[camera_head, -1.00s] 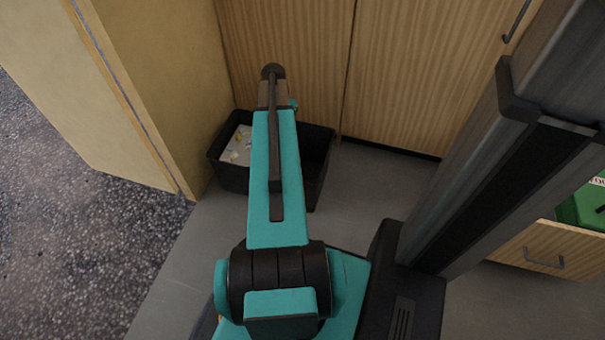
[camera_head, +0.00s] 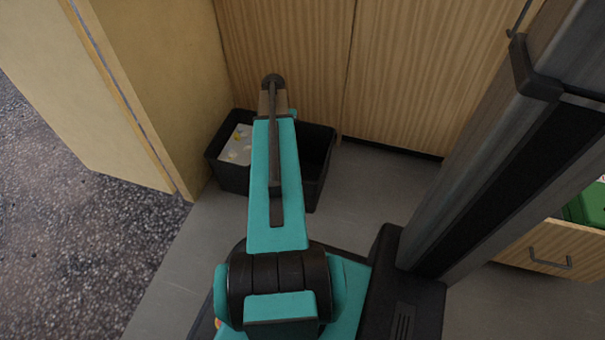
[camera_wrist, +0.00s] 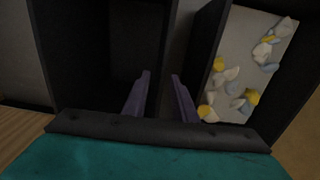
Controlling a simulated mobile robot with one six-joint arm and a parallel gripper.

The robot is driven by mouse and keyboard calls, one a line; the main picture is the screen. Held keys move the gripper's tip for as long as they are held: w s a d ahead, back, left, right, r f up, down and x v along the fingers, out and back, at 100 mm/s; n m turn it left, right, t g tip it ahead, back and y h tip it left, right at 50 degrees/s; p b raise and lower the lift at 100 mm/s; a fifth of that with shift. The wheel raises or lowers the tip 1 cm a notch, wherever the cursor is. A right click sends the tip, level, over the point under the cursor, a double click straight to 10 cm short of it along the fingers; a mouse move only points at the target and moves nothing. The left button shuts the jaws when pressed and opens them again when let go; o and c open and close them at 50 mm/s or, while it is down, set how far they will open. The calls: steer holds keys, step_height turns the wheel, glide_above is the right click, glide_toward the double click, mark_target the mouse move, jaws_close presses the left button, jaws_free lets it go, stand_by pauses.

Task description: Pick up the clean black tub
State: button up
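Two black tubs appear to stand side by side on the floor against the wooden cupboard. The clean, empty tub (camera_head: 319,165) is on the right in the head view and on the left in the wrist view (camera_wrist: 98,45). The other tub (camera_head: 232,179) holds a pale base with white, yellow and bluish bits; it is on the right in the wrist view (camera_wrist: 285,105). My gripper (camera_wrist: 161,75) is open, its purple fingers apart. They appear to be either side of the clean tub's wall nearest the other tub. Contact is unclear. My arm hides the gripper in the head view.
Wooden cupboard doors (camera_head: 395,70) stand right behind the tubs, and a pale wooden panel (camera_head: 130,90) is at the left. A drawer (camera_head: 545,245) with a green item (camera_head: 588,206) is at the right. Grey floor (camera_head: 375,185) is clear right of the tubs.

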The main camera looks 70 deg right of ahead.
jaws_close()
stand_by(1.4)
